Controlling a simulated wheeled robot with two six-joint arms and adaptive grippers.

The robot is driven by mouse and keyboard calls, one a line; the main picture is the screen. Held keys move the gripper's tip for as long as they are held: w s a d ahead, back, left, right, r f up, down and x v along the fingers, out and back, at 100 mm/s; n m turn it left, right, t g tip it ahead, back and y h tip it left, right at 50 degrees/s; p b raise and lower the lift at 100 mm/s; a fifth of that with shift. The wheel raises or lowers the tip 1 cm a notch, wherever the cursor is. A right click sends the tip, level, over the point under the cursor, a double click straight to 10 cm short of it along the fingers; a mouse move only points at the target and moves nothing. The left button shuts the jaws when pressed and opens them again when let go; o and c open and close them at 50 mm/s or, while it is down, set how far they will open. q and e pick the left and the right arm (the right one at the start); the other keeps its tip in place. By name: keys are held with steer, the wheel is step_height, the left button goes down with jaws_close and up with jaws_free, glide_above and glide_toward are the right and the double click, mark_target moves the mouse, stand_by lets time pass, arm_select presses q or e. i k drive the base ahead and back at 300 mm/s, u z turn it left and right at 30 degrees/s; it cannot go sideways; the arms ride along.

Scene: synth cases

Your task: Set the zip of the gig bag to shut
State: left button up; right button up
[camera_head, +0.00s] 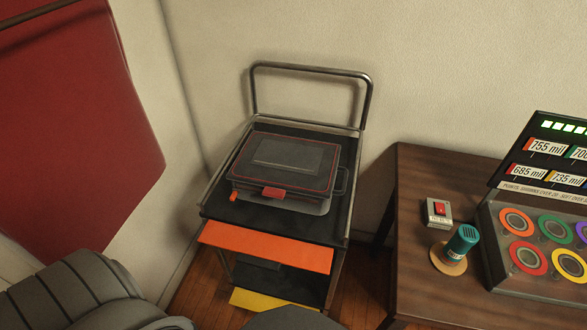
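The gig bag (290,160) is a dark grey, box-shaped case lying flat on the top shelf of a cart. A thin red line runs around the edge of its lid, and the lid looks down. A small orange-red tab (234,196) sits at its front left corner; it may be the zip pull. A red piece (273,192) is at the middle of its front edge. A dark loop handle (341,181) is on its right side. I cannot tell from here whether the zip is fully shut. Neither of my grippers is in view.
The cart (342,222) has a tall rail at the back, an orange front panel (266,247) and a lower yellow edge (270,301).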

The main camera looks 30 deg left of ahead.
mark_target(236, 192)
steer(key=u, duration=1.6)
